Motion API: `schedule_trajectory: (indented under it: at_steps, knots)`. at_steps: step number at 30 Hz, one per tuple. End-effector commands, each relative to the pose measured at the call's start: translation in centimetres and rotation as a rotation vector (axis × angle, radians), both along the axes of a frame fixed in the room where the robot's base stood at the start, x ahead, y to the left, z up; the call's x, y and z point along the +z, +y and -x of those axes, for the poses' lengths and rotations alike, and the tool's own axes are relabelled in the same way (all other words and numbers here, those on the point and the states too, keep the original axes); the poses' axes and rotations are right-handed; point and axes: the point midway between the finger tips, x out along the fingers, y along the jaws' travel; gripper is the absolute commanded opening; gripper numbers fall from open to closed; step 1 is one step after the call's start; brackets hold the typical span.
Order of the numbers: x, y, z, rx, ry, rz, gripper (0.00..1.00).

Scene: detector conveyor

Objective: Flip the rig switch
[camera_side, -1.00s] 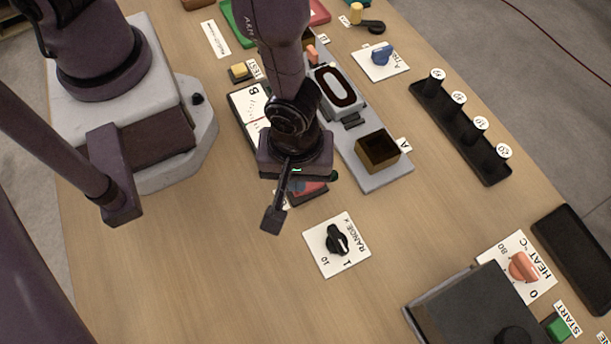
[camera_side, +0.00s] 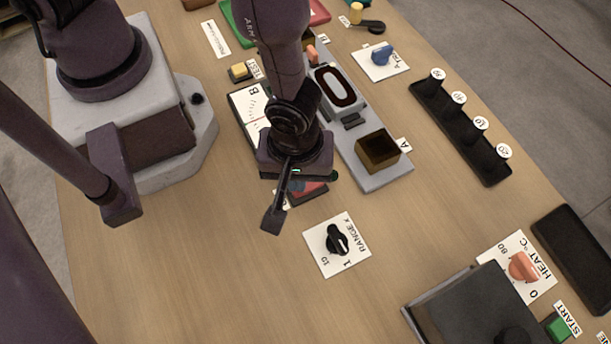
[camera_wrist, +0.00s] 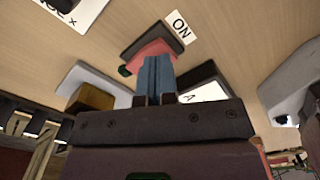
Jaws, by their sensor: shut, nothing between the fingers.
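The rig switch (camera_side: 312,190) is a red piece on a dark base, partly hidden under my gripper in the side view. In the wrist view the red switch (camera_wrist: 152,50) lies at the tips of my fingers, with a white ON label (camera_wrist: 180,27) beside it. My gripper (camera_wrist: 155,60) is shut and empty, its blue-grey fingers together and pointing at the switch. In the side view my gripper (camera_side: 296,184) is low over the switch; I cannot tell whether the fingertips touch it.
A RANGE knob plate (camera_side: 322,262) lies in front of the switch. A grey rail (camera_side: 390,180) with an open brown box (camera_side: 378,152) stands to the right. A meter marked B (camera_side: 240,100) is behind. The table at the front left is clear.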

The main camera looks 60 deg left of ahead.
Motion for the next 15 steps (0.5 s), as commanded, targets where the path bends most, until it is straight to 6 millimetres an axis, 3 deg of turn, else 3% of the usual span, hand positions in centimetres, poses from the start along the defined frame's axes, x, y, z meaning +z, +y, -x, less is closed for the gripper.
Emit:
schedule_trajectory:
  at_steps: [15]
  knots:
    - [4.3,0.0,0.0,-0.001,-0.002,0.002,0.0]
